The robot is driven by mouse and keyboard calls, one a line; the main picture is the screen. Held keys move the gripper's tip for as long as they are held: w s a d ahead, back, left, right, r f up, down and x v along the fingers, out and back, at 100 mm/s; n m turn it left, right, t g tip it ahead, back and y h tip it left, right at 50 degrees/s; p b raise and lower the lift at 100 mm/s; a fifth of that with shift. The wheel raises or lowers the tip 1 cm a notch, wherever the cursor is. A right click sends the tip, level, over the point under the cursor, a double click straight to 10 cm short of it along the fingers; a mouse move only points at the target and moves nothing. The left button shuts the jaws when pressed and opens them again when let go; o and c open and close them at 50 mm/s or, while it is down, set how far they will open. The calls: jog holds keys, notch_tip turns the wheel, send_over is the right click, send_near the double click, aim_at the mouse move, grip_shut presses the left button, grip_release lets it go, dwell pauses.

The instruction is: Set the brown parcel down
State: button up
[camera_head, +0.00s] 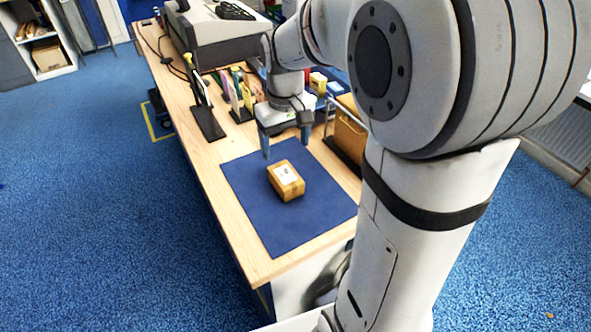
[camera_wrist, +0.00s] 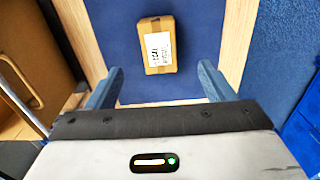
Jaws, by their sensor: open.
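The brown parcel (camera_head: 286,181) is a small cardboard box with a white label on top. It rests on the blue mat (camera_head: 252,213) on the wooden table. It also shows in the wrist view (camera_wrist: 158,45), label facing the camera. My gripper (camera_head: 285,146) is above the far part of the mat, just behind the parcel and apart from it. In the wrist view my gripper (camera_wrist: 160,88) has its two blue fingers spread wide, with nothing between them and the parcel lying beyond the fingertips.
A larger brown carton (camera_head: 350,130) stands in a rack at the mat's right edge, close to my gripper. Dark holders with upright items (camera_head: 207,118) stand behind the mat on the left. A grey machine (camera_head: 215,40) fills the table's far end. The mat's near part is clear.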

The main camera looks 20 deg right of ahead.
jog(key=s+a+r+m+t, duration=0.1)
jog(key=s+m+t, duration=0.1)
jog(key=s, duration=1.3)
jog(key=shift+s+t, duration=0.35)
jog(key=shift+t, duration=0.05)
